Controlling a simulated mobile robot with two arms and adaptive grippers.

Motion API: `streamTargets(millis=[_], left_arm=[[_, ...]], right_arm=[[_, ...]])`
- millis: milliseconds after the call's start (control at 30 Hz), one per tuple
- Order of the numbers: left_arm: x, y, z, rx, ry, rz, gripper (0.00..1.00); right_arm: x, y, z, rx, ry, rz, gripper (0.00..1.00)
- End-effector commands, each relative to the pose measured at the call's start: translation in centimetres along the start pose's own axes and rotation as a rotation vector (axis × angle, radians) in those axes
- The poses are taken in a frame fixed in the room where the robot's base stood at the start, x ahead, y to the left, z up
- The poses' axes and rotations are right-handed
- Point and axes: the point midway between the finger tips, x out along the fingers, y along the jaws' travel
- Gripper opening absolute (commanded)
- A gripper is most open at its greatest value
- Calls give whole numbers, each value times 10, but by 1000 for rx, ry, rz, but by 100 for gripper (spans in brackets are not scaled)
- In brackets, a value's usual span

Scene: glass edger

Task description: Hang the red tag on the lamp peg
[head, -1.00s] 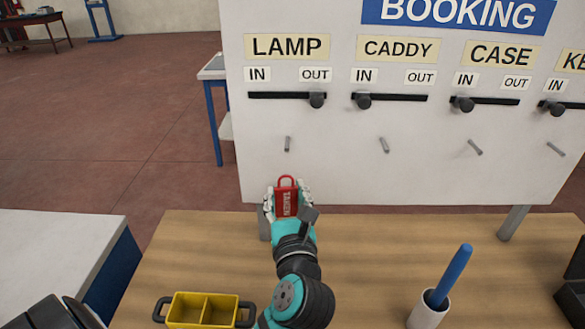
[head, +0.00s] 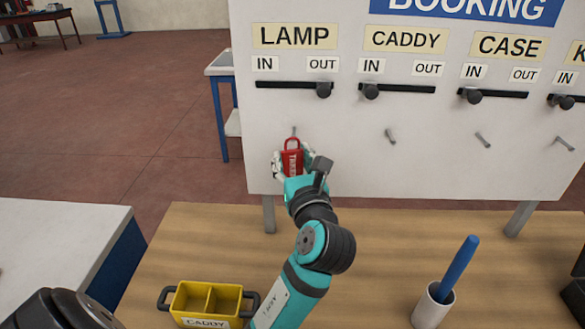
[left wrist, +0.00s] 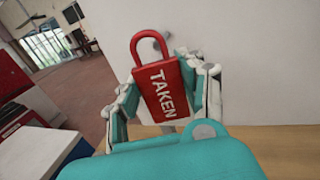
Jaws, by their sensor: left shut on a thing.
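The red tag (head: 292,162) is a padlock-shaped piece with a loop on top, upright in my left gripper (head: 292,168). In the left wrist view the tag (left wrist: 164,88) reads TAKEN and sits between the shut fingers (left wrist: 165,95). The lamp peg (head: 294,132) is a short grey pin on the white board under the LAMP label (head: 294,36). In the head view the tag's loop lies just below the peg's tip. Whether the loop touches the peg I cannot tell.
The white board (head: 430,165) has other pegs (head: 390,136) and sliders to the right. On the wooden table (head: 390,250) stand a yellow caddy (head: 207,300) and a white cup (head: 434,306) with a blue stick (head: 460,265). The table between them and the board is clear.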

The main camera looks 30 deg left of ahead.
Motion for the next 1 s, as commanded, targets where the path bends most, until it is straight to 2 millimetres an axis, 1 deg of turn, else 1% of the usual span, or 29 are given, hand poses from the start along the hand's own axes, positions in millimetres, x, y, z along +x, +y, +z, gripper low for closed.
streamTargets(millis=[33,367,600,700,733,767,1000], left_arm=[[3,-1,-1,-1,-2,0,23],[22,-6,-3,0,-2,1,23],[36,-9,-5,-1,-2,0,23],[42,-11,-2,5,1,1,23],[43,-11,-3,4,1,1,23],[45,-12,-3,4,1,1,20],[48,-12,-4,2,-2,2,20]], right_arm=[[4,1,0,-1,1,2,89],[16,9,1,-4,2,11,89],[32,10,2,-4,2,12,89],[19,10,1,-3,1,12,89],[17,10,1,-3,2,12,89],[16,10,0,-3,3,12,89],[6,10,0,-2,2,12,89]])
